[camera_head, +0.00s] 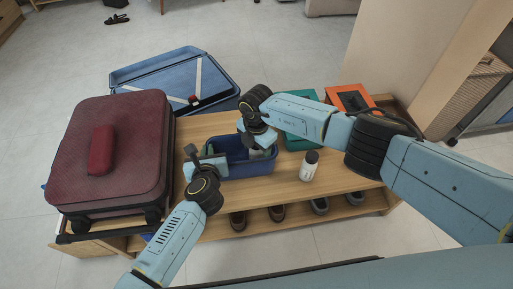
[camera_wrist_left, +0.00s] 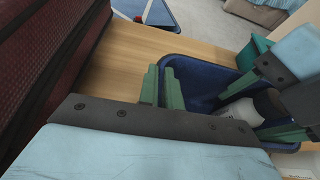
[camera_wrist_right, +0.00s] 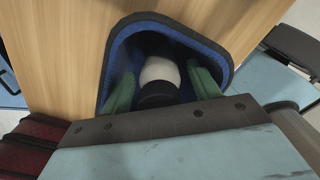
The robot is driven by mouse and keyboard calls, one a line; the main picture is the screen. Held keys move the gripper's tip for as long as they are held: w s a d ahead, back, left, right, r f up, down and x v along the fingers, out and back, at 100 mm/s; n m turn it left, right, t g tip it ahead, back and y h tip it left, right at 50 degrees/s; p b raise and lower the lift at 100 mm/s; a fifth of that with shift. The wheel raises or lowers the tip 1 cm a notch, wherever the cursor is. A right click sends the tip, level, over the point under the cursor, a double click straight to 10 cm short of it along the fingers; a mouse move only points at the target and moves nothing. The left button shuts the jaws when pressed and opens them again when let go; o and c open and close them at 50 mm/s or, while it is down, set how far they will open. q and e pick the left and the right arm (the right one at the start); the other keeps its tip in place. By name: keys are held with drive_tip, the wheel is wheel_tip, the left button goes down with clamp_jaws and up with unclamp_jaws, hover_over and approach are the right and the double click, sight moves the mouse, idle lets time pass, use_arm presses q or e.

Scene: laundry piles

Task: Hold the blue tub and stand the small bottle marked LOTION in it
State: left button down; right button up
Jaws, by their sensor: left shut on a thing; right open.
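The blue tub (camera_head: 240,172) stands on the wooden bench. My left gripper (camera_head: 207,163) is shut on its left wall; the left wrist view shows the fingers on either side of the tub's rim (camera_wrist_left: 195,68). A white bottle with a dark cap (camera_wrist_right: 160,70) is inside the tub. My right gripper (camera_head: 259,150) is open, reaching down into the tub, with its fingers apart on both sides of that bottle.
A dark red suitcase (camera_head: 110,145) fills the bench's left side. An open blue suitcase (camera_head: 170,75) lies behind. A teal box (camera_head: 298,140) and an orange box (camera_head: 350,98) stand to the right. Shoes (camera_head: 276,213) sit on the lower shelf. Bare bench lies in front of the tub.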

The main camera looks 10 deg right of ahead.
drive_tip(key=shift+r, duration=0.15)
use_arm(q)
drive_tip(key=shift+a+f, duration=0.1)
use_arm(e)
drive_tip(key=shift+w+r, duration=0.1)
drive_tip(key=shift+r, duration=4.3)
use_arm(q)
drive_tip(key=c, duration=1.5)
unclamp_jaws()
drive_tip(key=shift+s, duration=0.15)
